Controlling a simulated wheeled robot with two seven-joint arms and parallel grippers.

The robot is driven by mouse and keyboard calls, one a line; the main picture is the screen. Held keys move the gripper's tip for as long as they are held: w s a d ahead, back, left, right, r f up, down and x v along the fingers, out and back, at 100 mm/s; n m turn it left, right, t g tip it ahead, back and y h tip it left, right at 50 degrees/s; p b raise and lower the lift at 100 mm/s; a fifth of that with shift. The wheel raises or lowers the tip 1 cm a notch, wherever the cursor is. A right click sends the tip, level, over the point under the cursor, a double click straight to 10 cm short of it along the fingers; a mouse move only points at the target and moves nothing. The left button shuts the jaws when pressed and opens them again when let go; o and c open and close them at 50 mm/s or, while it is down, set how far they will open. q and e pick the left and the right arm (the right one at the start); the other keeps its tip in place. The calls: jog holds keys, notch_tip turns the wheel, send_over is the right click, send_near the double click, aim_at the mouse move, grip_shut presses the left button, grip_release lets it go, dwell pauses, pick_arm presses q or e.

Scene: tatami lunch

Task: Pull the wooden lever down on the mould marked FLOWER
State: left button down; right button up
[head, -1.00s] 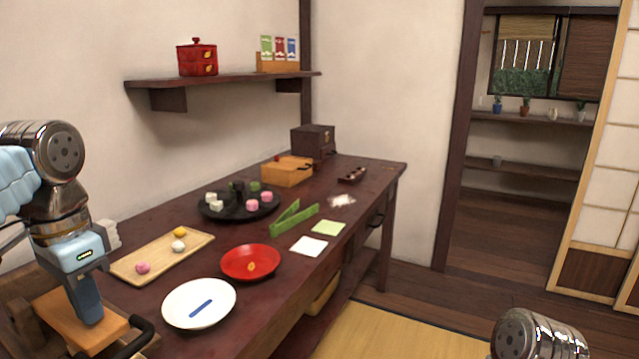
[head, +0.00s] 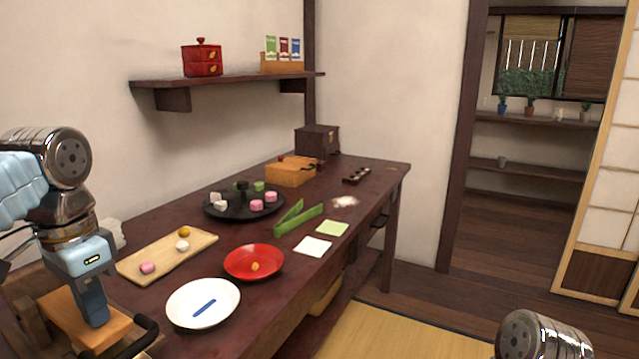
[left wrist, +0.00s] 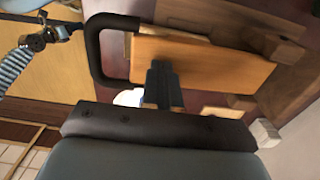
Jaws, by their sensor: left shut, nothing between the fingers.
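An orange wooden board (head: 80,325) with a black bar handle (head: 135,340) is at the near left end of the dark table. The same board (left wrist: 215,62) and handle (left wrist: 98,45) show in the left wrist view. My left gripper (head: 98,318) is shut and empty, pointing down with its fingertips at the board's top face; I cannot tell whether they touch. Its fingers also show over the board in the left wrist view (left wrist: 160,85). No FLOWER marking is readable. My right gripper is out of view.
A similar orange wooden box (head: 290,172) stands farther back on the table. Near my left gripper are a white plate (head: 180,312) with a blue strip, a wooden tray (head: 160,258) with sweets and a red dish (head: 236,270). A black round tray (head: 222,212) lies behind.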

pick_arm(q)
jog(key=shift+f, duration=0.95)
dwell(1.6)
notch_tip(320, 180, up, 5)
jog(key=p, duration=0.5)
jog(key=shift+r, duration=1.1)
